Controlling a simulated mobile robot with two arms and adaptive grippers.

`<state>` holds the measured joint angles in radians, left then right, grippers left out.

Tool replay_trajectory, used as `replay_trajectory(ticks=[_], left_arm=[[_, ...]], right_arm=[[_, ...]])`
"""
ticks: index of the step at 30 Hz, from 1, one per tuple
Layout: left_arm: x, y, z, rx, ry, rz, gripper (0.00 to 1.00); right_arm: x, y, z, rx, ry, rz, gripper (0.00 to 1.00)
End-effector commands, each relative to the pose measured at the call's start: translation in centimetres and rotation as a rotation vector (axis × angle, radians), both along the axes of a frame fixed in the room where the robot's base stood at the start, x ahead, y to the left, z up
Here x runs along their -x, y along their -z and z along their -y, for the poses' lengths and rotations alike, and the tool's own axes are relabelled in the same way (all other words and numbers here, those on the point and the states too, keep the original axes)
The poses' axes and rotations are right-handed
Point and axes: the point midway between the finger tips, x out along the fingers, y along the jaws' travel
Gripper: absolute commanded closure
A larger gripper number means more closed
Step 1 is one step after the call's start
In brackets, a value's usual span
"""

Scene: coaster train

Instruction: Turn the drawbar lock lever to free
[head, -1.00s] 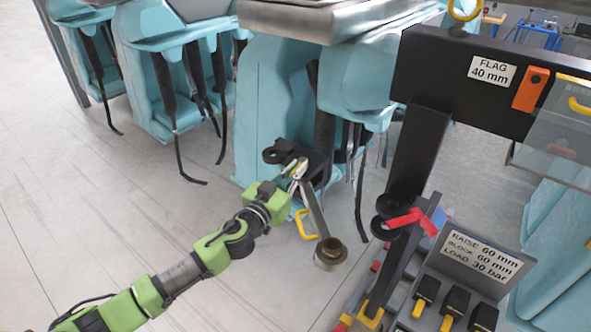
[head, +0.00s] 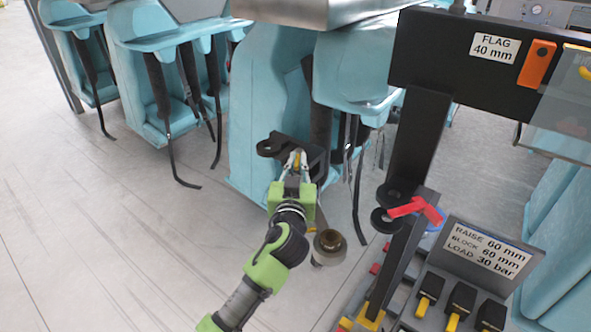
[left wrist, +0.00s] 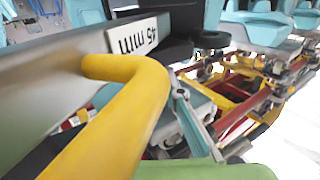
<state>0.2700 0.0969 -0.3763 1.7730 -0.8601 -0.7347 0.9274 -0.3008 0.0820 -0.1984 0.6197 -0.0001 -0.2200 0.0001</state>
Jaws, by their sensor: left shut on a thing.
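A grey drawbar with a round brass-coloured end (head: 327,246) hangs tilted down from a black bracket (head: 312,158) on the teal car. My left gripper (head: 296,161) is at this bracket, coming from below, its fingers shut on a small part there. That part looks like the drawbar lock lever, but the fingers and green gripper body mostly hide it. My right gripper is not in view.
A black stand (head: 415,145) with a red lever (head: 413,208) and a labelled control box (head: 485,250) stands to the right. Teal seats (head: 150,75) with hanging straps line the back. The grey floor at left is clear.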

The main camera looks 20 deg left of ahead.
Motion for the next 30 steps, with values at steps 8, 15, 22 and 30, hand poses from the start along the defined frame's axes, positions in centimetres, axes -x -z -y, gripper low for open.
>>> replay_trajectory(ticks=[8,15,22,30], left_arm=[[0.0,-0.5,0.1,0.000,-0.009,0.007,1.00],[0.0,-0.4,0.1,0.000,-0.008,0.006,0.74],[0.0,-0.2,0.1,0.000,-0.008,0.002,0.74],[2.4,0.0,0.6,0.002,-0.007,-0.001,0.74]], right_arm=[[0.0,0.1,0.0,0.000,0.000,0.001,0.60],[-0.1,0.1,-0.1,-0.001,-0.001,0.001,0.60],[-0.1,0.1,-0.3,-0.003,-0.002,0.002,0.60],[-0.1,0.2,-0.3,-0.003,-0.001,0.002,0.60]])
